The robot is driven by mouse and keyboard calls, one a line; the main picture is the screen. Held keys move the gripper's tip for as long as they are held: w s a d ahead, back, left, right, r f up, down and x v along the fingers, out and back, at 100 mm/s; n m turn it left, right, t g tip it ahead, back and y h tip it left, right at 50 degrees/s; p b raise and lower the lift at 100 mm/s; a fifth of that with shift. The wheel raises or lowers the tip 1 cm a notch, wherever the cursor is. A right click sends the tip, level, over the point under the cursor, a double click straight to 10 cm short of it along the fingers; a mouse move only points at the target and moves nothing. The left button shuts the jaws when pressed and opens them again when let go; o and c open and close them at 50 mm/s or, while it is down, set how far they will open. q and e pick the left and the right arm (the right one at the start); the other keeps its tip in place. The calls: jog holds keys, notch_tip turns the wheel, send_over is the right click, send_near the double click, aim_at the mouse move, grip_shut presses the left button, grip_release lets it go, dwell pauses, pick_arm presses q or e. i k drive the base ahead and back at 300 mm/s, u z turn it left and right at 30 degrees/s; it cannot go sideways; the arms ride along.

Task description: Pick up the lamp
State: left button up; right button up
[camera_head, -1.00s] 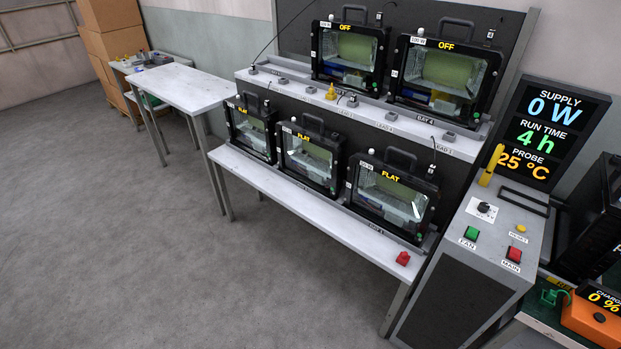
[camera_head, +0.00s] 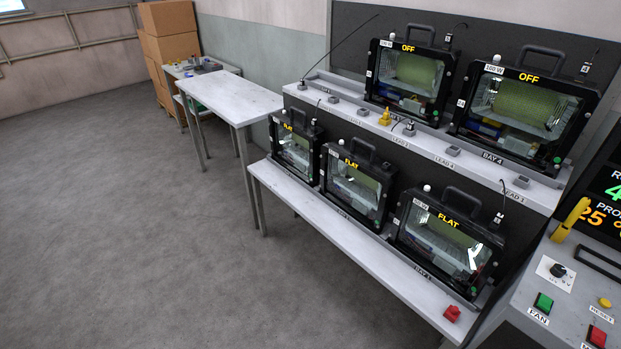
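Several black floodlight lamps with handles and glass fronts stand on a two-level bench. On the upper shelf are two lamps labelled OFF, a left one (camera_head: 408,78) and a right one at Bay 4 (camera_head: 522,112). On the lower shelf are three lamps labelled FLAT: a left one (camera_head: 296,150), a middle one (camera_head: 354,188) and a right one (camera_head: 445,238). I cannot tell which lamp the task means. All stand upright and apart from any gripper. Neither of my grippers shows in the view.
A control panel (camera_head: 562,290) with a green FAN button stands at the right. A bare white table (camera_head: 228,95) stands left of the bench. Cardboard boxes (camera_head: 170,45) are stacked behind. The grey floor (camera_head: 130,230) is open.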

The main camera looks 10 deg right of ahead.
aim_at(362, 184)
jog(key=u, duration=0.4)
jog(key=i, duration=1.55)
jog(key=z, duration=0.6)
